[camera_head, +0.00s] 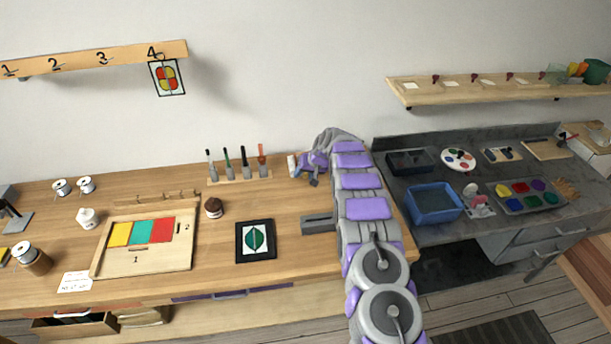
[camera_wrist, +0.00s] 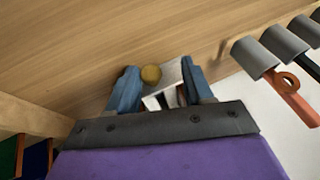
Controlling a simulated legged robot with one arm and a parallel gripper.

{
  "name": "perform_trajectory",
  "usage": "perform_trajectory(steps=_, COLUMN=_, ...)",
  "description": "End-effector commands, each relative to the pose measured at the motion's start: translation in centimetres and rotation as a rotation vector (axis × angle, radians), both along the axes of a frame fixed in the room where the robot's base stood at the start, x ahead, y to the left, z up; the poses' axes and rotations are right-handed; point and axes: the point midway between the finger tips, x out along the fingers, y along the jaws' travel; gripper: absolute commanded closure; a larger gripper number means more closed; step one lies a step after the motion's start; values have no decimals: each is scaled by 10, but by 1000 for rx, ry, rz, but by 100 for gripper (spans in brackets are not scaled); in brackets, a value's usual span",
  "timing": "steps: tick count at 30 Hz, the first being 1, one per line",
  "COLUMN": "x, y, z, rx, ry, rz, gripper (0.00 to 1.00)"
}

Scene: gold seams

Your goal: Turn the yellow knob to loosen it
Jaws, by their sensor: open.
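The yellow knob (camera_wrist: 151,74) shows in the wrist view as a small round shape between the two blue fingers of my gripper (camera_wrist: 162,82). A white and dark piece (camera_wrist: 168,76) sits right beside the knob, also between the fingers. My gripper is open, with a finger on each side; I cannot tell whether either finger touches the knob. In the head view, my purple and grey gripper (camera_head: 313,172) is low over the back right of the wooden bench (camera_head: 290,215), beside a small white object (camera_head: 292,165). The knob cannot be made out there.
A tool rack (camera_head: 238,175) with several upright tools stands left of my gripper; its tools (camera_wrist: 260,58) show close by at right in the wrist view. A framed picture (camera_head: 255,241) and a dark jar (camera_head: 213,208) lie further forward. A dark counter (camera_head: 430,165) adjoins on the right.

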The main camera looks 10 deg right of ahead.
Motion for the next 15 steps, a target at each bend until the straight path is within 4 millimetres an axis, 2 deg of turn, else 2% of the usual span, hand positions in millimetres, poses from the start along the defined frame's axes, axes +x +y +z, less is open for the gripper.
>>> perform_trajectory(steps=7, x=2, y=-6, z=-5, rx=6, ry=0, rz=-4, gripper=49)
perform_trajectory(steps=12, x=2, y=-3, z=-5, rx=2, ry=1, rz=-3, gripper=49)
perform_trajectory(steps=15, x=2, y=-1, z=-5, rx=1, ry=2, rz=-1, gripper=58)
